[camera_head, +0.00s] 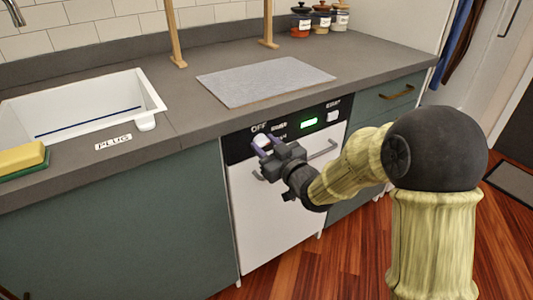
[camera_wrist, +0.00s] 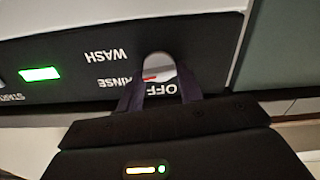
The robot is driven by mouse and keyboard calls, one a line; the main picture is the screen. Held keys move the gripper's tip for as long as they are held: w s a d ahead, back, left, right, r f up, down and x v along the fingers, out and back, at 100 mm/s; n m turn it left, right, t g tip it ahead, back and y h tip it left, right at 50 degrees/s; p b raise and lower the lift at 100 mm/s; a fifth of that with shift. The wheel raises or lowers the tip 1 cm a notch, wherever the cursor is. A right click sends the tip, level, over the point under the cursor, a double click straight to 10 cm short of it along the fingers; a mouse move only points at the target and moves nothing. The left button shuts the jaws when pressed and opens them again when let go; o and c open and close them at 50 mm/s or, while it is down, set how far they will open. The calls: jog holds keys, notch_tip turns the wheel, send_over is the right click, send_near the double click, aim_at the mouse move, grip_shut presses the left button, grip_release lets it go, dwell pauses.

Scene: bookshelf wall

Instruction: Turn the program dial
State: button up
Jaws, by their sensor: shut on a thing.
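The white program dial (camera_head: 261,141) is on the black control panel of the dishwasher (camera_head: 263,207), near the OFF label. In the wrist view, the picture is upside down and the dial (camera_wrist: 158,62) shows between my fingers with a red mark on it, on the side of the RINSE label. The labels WASH, RINSE and OFF lie around it, OFF partly covered by the fingers. My gripper (camera_head: 265,144) is at the dial, its two dark purple fingers on either side of it and shut on it. It also shows in the wrist view (camera_wrist: 160,84).
A lit green display (camera_head: 309,122) and a white button (camera_head: 333,116) are to the right on the panel. The door handle (camera_head: 322,150) is below the panel, close to my gripper. The counter (camera_head: 195,115) overhangs the panel. A sink (camera_head: 75,105) lies to the left.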

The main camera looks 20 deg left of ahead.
jog(key=n+b, duration=0.4)
jog(key=shift+s+f+n, duration=0.1)
jog(key=shift+f+n, duration=0.2)
jog(key=n+b, duration=0.4)
jog(key=b, duration=0.1)
jog(key=shift+a+f+n, duration=0.1)
jog(key=shift+n, duration=0.2)
jog(key=n+b, duration=0.5)
jog(key=shift+s+n+b, duration=0.1)
jog(key=shift+n+b, duration=0.9)
jog(key=shift+b, duration=0.1)
jog(key=o, duration=1)
jog(key=shift+r, duration=0.2)
